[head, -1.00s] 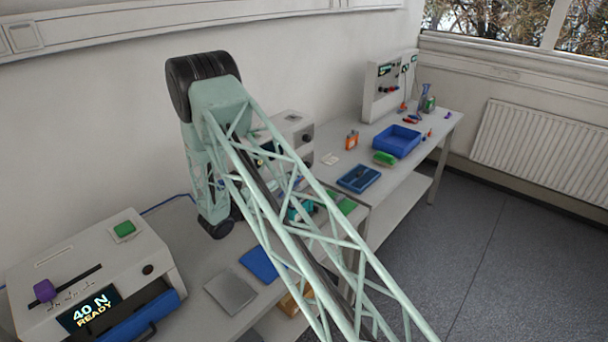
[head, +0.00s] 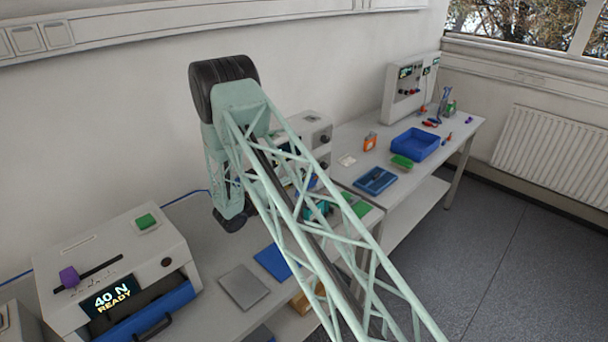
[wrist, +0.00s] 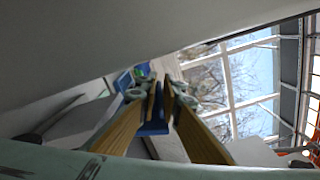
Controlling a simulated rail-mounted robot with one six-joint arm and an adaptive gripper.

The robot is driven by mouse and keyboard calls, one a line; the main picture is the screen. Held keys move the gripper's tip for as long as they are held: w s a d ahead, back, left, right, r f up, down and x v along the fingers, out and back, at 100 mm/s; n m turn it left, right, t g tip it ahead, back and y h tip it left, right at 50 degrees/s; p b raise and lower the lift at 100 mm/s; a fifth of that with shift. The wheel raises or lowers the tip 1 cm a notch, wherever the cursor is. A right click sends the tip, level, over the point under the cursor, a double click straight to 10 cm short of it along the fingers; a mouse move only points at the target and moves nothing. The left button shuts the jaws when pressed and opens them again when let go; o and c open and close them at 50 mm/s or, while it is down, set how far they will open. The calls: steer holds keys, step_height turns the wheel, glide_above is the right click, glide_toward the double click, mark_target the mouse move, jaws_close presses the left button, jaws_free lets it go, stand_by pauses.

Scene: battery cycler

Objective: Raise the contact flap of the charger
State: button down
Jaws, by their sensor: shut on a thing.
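The charger seems to be the pale grey box (head: 317,128) against the wall, mostly hidden behind my arm in the head view. Its contact flap cannot be made out there. My gripper is also hidden behind the arm in that view. In the wrist view my gripper (wrist: 163,88) has its two yellowish fingers close together at the tips. A blue part (wrist: 153,127) shows between and below them. It appears to be the contact flap, held in the jaws, but its angle cannot be told.
A grey machine (head: 115,265) reading "40 N READY" stands at left. A grey plate (head: 243,287) and a blue plate (head: 273,262) lie on the near bench. A blue bin (head: 415,144) and blue tray (head: 375,180) are on the far bench. Floor at right is clear.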

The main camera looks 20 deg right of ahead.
steer(key=c, duration=2.9)
jaws_free()
steer(key=shift+w+a+f, duration=0.1)
steer(key=shift+a+f, duration=0.1)
steer(key=shift+o, duration=0.2)
steer(key=shift+r, duration=0.1)
steer(key=shift+d, duration=0.1)
steer(key=v, duration=0.7)
steer(key=shift+a, duration=0.25)
steer(key=shift+r, duration=0.15)
